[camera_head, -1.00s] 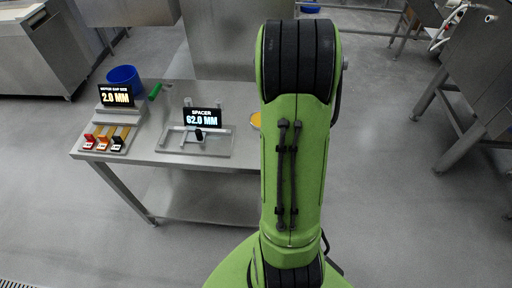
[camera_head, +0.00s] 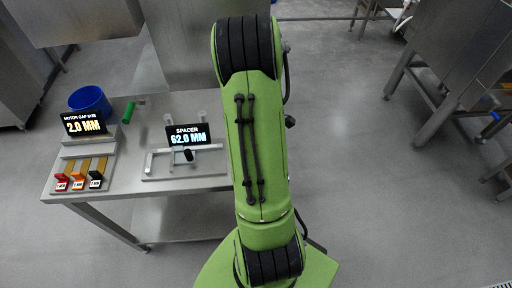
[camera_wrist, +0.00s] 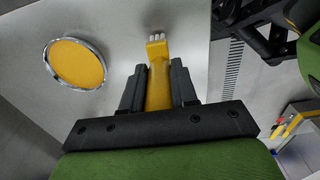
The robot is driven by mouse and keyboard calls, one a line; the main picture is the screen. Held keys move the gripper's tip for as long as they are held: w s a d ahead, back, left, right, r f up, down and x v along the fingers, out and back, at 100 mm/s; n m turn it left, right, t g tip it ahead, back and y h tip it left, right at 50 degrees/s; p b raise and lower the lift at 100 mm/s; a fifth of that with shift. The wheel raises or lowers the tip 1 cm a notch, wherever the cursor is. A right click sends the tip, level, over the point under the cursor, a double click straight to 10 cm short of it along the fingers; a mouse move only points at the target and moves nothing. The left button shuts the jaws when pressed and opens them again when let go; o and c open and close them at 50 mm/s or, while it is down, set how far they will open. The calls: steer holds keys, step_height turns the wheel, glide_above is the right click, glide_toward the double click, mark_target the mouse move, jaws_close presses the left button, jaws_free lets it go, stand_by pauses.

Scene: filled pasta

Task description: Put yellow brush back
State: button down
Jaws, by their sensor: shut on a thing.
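The yellow brush (camera_wrist: 158,80) shows in the wrist view, with pale bristles at its far end. My gripper (camera_wrist: 158,88) is shut on its yellow handle, one dark finger on each side. The brush points away from the gripper, and behind it are a grey table surface and floor. In the head view my green arm hides the gripper and the brush.
A round metal-rimmed dish with yellow-orange contents (camera_wrist: 76,63) is left of the brush. A steel table (camera_head: 120,192) holds a blue bucket (camera_head: 90,101), a green-handled thing (camera_head: 128,112), a spacer display (camera_head: 188,135) and a motor gap display (camera_head: 84,123).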

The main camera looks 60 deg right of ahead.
steer(key=shift+f, duration=0.45)
steer(key=shift+r, duration=0.1)
steer(key=c, duration=0.9)
jaws_free()
step_height(320, 180, up, 12)
steer(key=shift+s+r+p, duration=0.1)
steer(key=shift+p, duration=0.9)
steer(key=w+a+r+m+t, duration=0.1)
steer(key=a+r+m+t, duration=0.1)
steer(key=a+r, duration=0.45)
steer(key=w+a+r+m+t, duration=0.1)
steer(key=a+r+m, duration=0.15)
steer(key=a, duration=0.75)
steer(key=s+a+r+m+t, duration=0.1)
steer(key=s+a, duration=0.1)
steer(key=a, duration=0.1)
steer(key=s+a+r+m, duration=0.1)
steer(key=s+a, duration=0.1)
steer(key=a, duration=0.2)
steer(key=s+a+r+m+t, duration=0.1)
steer(key=s+a, duration=0.2)
steer(key=shift+a+r+m+t, duration=0.15)
steer(key=shift+r+m+t, duration=0.1)
steer(key=shift+m+t, duration=0.1)
